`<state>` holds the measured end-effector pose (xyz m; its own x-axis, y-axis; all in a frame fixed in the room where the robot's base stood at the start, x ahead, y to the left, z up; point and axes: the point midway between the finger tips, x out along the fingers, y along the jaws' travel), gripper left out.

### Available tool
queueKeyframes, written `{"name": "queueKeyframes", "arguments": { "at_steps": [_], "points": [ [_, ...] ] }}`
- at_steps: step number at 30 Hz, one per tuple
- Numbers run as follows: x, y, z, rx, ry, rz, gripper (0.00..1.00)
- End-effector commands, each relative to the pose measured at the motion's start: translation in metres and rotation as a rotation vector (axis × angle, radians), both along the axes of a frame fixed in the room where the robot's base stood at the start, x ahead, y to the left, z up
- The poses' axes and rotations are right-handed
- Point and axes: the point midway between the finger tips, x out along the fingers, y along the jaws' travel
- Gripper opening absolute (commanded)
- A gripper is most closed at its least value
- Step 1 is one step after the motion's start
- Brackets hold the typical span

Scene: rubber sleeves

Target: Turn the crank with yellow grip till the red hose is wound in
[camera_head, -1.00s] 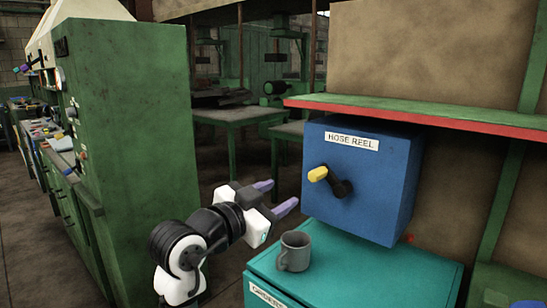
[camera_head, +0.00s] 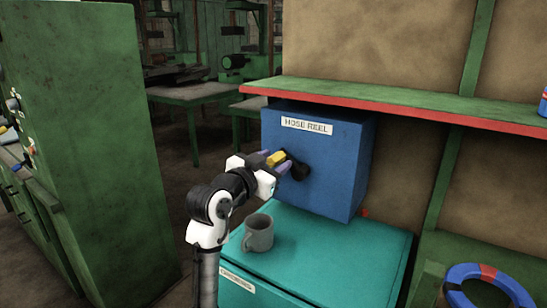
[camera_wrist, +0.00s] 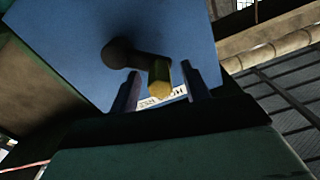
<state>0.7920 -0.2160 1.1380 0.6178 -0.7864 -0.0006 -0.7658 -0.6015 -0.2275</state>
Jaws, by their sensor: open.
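The blue hose reel box (camera_head: 320,180) stands on a teal cabinet, with a "HOSE REEL" label on its front. Its dark crank (camera_head: 297,168) carries a yellow grip (camera_head: 276,158), at the upper left of the crank in the head view. My gripper (camera_head: 274,161) is open, with its purple fingers on either side of the grip. In the wrist view the yellow grip (camera_wrist: 160,77) shows between the two fingers, with visible gaps. A small red bit (camera_head: 365,213), perhaps the hose end, shows at the box's lower right; the rest of the hose is hidden.
A grey mug (camera_head: 258,232) stands on the teal cabinet (camera_head: 330,255), close to my arm. A red-edged green shelf (camera_head: 400,101) runs above the box. A blue ring with a red section (camera_head: 487,273) is at lower right. A green machine (camera_head: 95,150) stands at left.

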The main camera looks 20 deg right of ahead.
Motion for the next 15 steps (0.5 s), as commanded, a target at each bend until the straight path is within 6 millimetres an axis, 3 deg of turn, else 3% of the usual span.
{"name": "queueKeyframes", "arguments": {
  "at_steps": [10,15],
  "points": [
    [0.0024,-0.0036,-0.0001,0.0,-0.001,0.0,0.47],
    [0.0024,-0.0033,0.0,0.0,-0.001,0.0,0.25]
  ]
}}
